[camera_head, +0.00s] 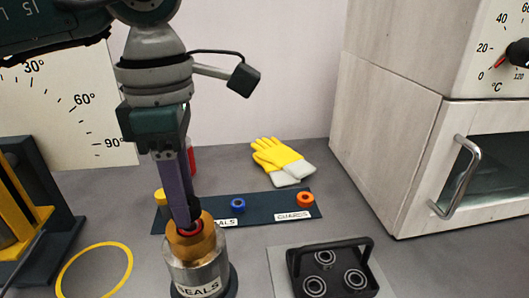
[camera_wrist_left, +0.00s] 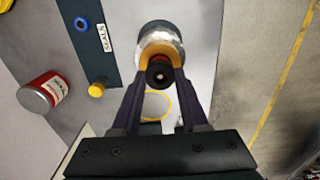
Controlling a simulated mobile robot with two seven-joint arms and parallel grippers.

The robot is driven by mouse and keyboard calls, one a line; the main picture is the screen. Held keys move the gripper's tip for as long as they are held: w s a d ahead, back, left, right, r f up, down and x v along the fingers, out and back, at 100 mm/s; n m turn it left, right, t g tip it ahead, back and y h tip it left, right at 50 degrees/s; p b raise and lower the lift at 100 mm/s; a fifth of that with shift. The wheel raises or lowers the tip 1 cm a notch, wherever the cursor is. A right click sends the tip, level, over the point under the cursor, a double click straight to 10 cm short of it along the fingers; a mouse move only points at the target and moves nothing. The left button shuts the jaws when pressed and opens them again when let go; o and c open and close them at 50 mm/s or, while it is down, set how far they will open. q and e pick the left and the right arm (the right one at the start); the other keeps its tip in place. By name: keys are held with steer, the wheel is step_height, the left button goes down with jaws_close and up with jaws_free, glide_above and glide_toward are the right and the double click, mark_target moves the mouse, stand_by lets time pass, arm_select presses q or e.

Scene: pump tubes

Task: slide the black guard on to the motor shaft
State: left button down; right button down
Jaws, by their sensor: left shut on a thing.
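A silver cylinder (camera_head: 196,262) with a brass-coloured top (camera_head: 196,240) stands upright at the lower middle of the head view. It bears a SEALS label and seems to be the motor. My left gripper (camera_head: 187,224) points down at its top, with the fingers close together. In the left wrist view a round black piece (camera_wrist_left: 159,77), seemingly the guard, sits between the fingertips of my left gripper (camera_wrist_left: 161,70). A reddish part shows beside it, and the brass top lies right behind it. The shaft is hidden, so I cannot tell whether the guard is around it.
A black handled carrier (camera_head: 330,270) with three round pieces stands at the right. Yellow gloves (camera_head: 280,158) lie behind.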

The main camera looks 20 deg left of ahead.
arm_select(q)
steer(key=shift+f+b, duration=0.45)
steer(key=shift+f, duration=0.1)
steer(key=shift+c, duration=1.7)
jaws_free()
steer(key=shift+r, duration=0.15)
step_height(320, 180, up, 10)
